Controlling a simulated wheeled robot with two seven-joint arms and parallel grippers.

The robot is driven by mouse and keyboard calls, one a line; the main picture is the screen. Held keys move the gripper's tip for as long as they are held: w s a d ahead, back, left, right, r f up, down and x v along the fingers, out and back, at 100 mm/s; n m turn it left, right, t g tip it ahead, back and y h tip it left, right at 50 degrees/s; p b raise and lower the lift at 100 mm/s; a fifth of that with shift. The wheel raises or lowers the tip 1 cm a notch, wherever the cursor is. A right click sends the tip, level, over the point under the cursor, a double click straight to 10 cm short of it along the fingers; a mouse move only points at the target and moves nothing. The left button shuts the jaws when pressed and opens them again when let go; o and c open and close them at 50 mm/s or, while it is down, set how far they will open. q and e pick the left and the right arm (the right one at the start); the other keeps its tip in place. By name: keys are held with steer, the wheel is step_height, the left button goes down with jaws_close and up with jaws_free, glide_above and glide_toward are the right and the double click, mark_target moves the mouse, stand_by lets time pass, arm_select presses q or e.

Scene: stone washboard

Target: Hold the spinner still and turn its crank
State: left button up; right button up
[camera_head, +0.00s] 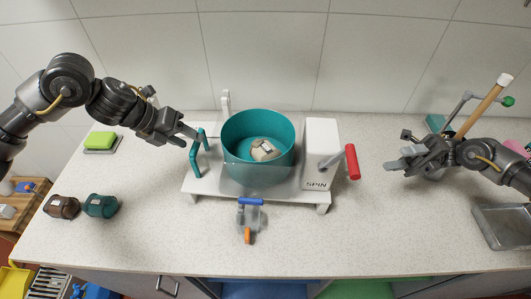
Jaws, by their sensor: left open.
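The spinner is a teal round tub (258,138) on a white base (260,195), with a small beige bundle (264,151) inside. A teal handle (196,158) stands at the base's left end. A white box marked SPIN (320,150) stands at the right, with a red-gripped crank (352,162) on its right side. My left gripper (190,137) is open and empty, its fingertips close above the teal handle; I cannot tell whether they touch it. My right gripper (393,160) is right of the crank, clear of it and holding nothing visible; its jaw opening is unclear.
A clamp-like grey item (250,214) with blue and orange parts is at the base's front. Brown (62,206) and teal (100,205) rolls lie at left, near a green sponge (99,140). A grey tray (503,226) is at right.

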arm_select(q)
steer(key=v, duration=0.8)
steer(key=shift+s, duration=0.15)
steer(key=shift+a+r, duration=0.1)
